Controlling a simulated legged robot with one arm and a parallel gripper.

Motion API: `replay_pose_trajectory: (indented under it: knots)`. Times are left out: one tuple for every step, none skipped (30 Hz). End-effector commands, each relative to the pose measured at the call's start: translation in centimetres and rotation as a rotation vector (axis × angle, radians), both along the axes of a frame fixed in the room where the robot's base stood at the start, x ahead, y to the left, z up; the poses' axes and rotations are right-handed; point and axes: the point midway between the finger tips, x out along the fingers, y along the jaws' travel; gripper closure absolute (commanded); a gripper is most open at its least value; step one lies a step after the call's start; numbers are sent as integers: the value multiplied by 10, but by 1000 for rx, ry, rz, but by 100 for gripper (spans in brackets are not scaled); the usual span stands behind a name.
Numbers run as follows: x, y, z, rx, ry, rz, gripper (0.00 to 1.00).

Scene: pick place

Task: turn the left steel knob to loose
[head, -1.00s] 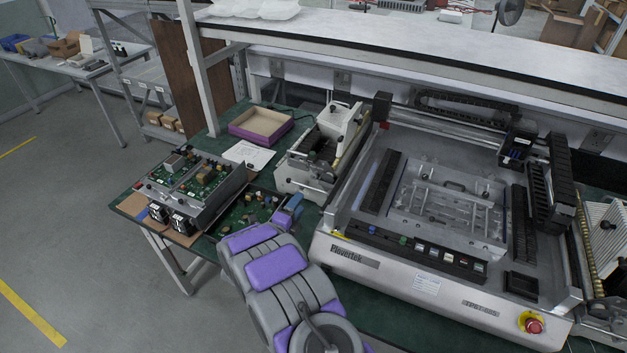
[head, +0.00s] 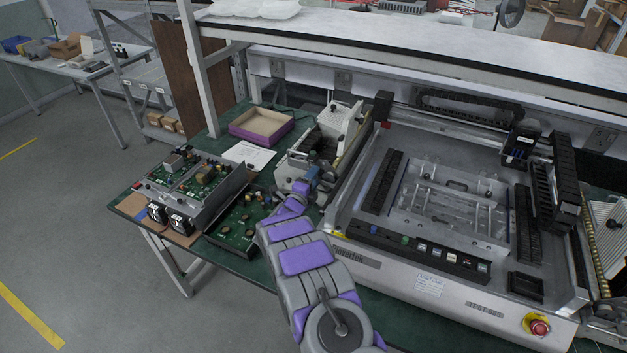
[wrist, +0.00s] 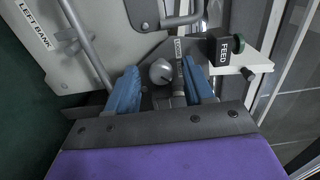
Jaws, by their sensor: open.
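A "LEFT BANK" label (wrist: 35,24) is on the panel at upper left. In the head view, my gripper (head: 314,177) is at the front of the small feeder machine (head: 298,168), where the knob is not distinguishable.
A black "FEED" block (wrist: 222,50) with a green knob, a small black knob (wrist: 247,73) and a grey handle (wrist: 183,20) are close by. A large machine (head: 350,262) stands right of my arm, and circuit boards (head: 235,228) lie left.

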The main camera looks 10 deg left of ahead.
Motion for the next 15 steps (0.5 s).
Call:
replay_pose_trajectory:
  knots:
    - [0, 0, 0, 0, 0, 0, 48]
    - [0, 0, 0, 0, 0, 0, 48]
    - [0, 0, 0, 0, 0, 0, 48]
    - [0, 0, 0, 0, 0, 0, 48]
    - [0, 0, 0, 0, 0, 0, 48]
    - [0, 0, 0, 0, 0, 0, 51]
    - [0, -1, 1, 1, 0, 0, 53]
    - [0, -2, 1, 2, -1, -1, 56]
    - [0, -3, 1, 4, 0, -1, 60]
    - [0, -4, 1, 4, 0, -1, 63]
    - [0, -4, 2, 5, -1, -1, 66]
    - [0, -5, 2, 5, -1, -1, 70]
    - [0, -5, 2, 6, -1, -1, 73]
    - [0, -5, 2, 6, -1, -1, 76]
    - [0, -5, 2, 5, -1, -2, 79]
